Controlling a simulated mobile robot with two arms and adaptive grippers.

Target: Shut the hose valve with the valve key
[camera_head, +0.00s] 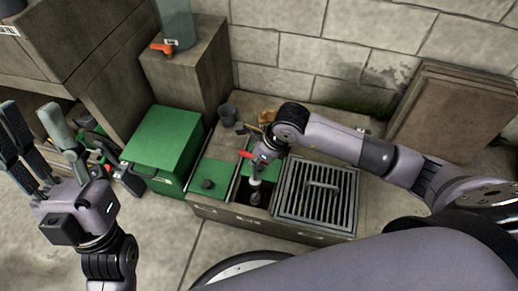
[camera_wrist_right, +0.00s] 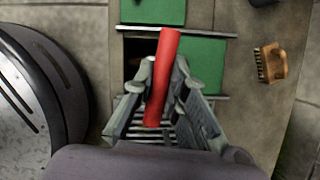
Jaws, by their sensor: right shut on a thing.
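The valve key (camera_head: 246,155) has a red cross handle, which also shows in the wrist view (camera_wrist_right: 165,65). My right gripper (camera_head: 261,166) is shut on the key just under or at this handle, over the open slot of the pit (camera_head: 241,190). The key's grey lower part points down into the slot, between a green cover and the grate. The hose valve cannot be made out; the slot is dark and partly covered by the key and gripper. My right gripper also shows in the wrist view (camera_wrist_right: 160,100). My left gripper (camera_head: 35,120) is open and empty at the far left.
A green cover (camera_head: 211,181) lies left of the slot, a metal grate (camera_head: 316,196) right. A brush (camera_wrist_right: 270,63) and a dark cup (camera_head: 227,114) stand behind. A green box (camera_head: 164,143) is at left; panels (camera_head: 455,110) lean on the wall.

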